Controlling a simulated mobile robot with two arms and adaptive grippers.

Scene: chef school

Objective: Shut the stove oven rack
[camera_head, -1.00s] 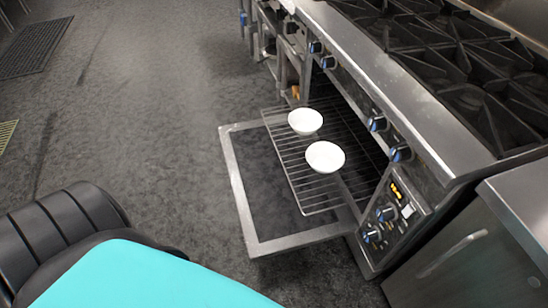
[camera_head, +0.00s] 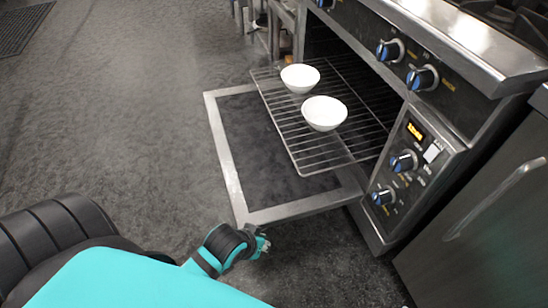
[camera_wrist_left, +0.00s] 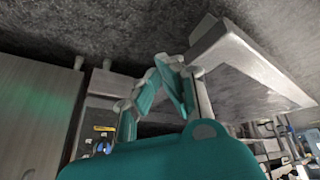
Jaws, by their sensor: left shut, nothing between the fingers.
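The oven rack (camera_head: 312,157) is a wire shelf pulled partly out of the oven, over the lowered oven door (camera_head: 226,150). Two white bowls stand on it, a farther one (camera_head: 300,78) and a nearer one (camera_head: 324,113). My left gripper (camera_head: 264,244) is low, just in front of the door's near edge and apart from the rack. In the left wrist view its fingers (camera_wrist_left: 168,62) are together and empty, with the metal door (camera_wrist_left: 250,68) close by. Whether they touch the door I cannot tell. My right gripper is not in view.
The stove's control panel (camera_head: 408,165) and several blue-ringed knobs are right of the oven opening. A steel cabinet (camera_head: 480,235) with a handle stands at the lower right. The grey floor (camera_head: 130,110) left of the door is clear.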

